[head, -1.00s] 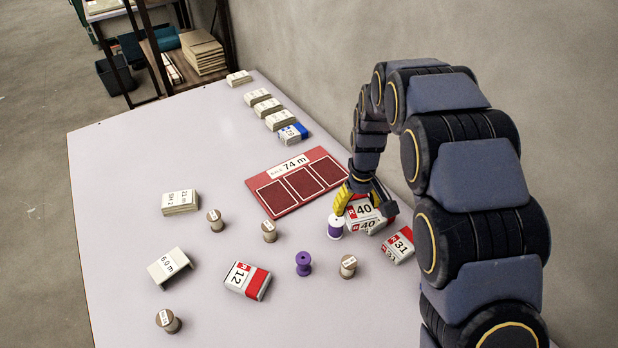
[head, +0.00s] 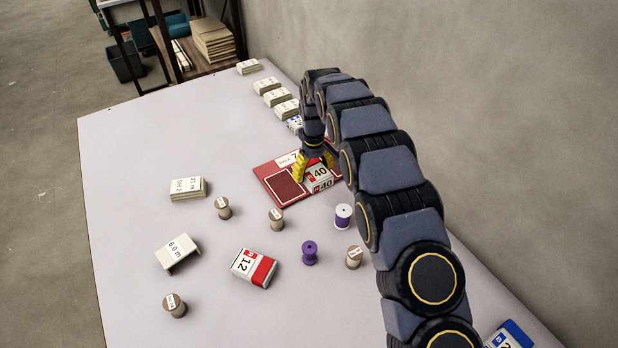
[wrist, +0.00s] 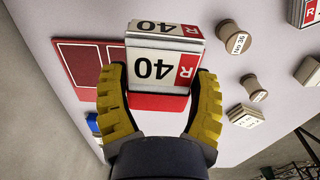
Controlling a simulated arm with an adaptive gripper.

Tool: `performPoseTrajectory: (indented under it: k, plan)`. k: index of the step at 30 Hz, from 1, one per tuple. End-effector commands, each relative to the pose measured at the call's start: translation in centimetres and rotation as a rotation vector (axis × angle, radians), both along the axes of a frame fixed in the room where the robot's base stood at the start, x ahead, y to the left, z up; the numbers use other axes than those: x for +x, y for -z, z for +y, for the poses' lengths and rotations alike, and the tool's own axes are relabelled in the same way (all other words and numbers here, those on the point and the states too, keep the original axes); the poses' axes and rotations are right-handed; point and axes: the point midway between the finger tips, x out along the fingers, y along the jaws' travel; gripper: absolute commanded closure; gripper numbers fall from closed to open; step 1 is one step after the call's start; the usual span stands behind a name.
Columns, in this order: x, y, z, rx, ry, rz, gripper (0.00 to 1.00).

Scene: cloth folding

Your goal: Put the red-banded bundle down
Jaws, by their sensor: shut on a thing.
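My gripper (head: 315,174) is shut on the red-banded bundle marked 40 (head: 319,181), with a yellow finger on each side. In the wrist view the bundle (wrist: 158,68) sits between the fingers. It is over the red board (head: 263,172), which has dark red rectangles and a paper label partly hidden by my gripper. I cannot tell whether the bundle touches the board. Another red-banded bundle, marked 12 (head: 254,268), lies at the front of the table.
Purple spools (head: 309,253) and (head: 343,217) and several tan spools (head: 276,220) stand in front of the board. Pale stacks (head: 187,188) lie left.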

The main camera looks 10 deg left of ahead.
Motion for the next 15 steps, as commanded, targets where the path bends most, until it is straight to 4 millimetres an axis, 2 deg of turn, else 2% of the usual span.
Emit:
performPoseTrajectory:
  k: [6, 15]
  plan:
    - [2.1, 2.5, 0.9, 0.001, 0.002, 0.001, 0.68]
    - [4.0, 5.0, 1.9, 0.001, 0.0, 0.002, 0.68]
